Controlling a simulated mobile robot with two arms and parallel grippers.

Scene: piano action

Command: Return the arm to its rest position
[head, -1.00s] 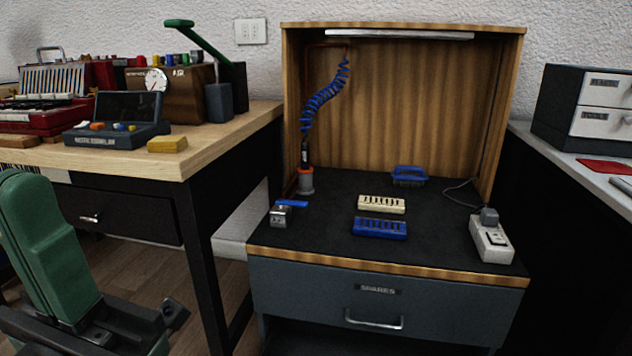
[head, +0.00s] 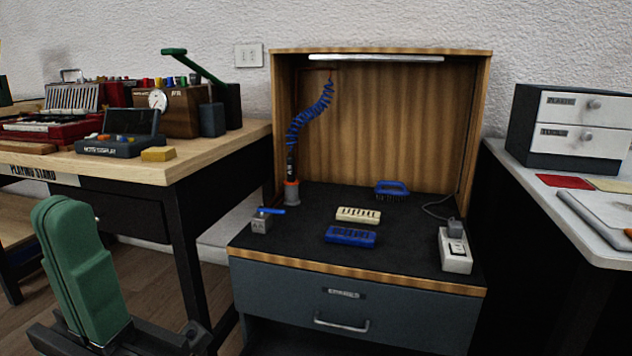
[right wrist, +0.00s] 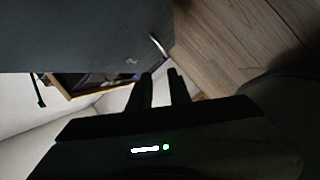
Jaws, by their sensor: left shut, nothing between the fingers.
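My left arm, with its green link, stands at the lower left of the head view. The dark left gripper (head: 192,338) is low at the bottom edge, partly cut off, shut and empty. It is in front of the bench and drawer, apart from them. My right gripper is outside the head view. In the right wrist view the right gripper (right wrist: 161,76) shows two dark fingers with a narrow empty gap between them. They point toward a grey drawer front and the wooden floor.
A wooden-backed booth (head: 380,130) with a grey drawer (head: 350,300) stands ahead. A cream block (head: 358,215), blue block (head: 350,236), brush (head: 391,188) and power strip (head: 456,250) lie on its black top. A workbench (head: 150,171) is left, a grey counter (head: 560,205) right.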

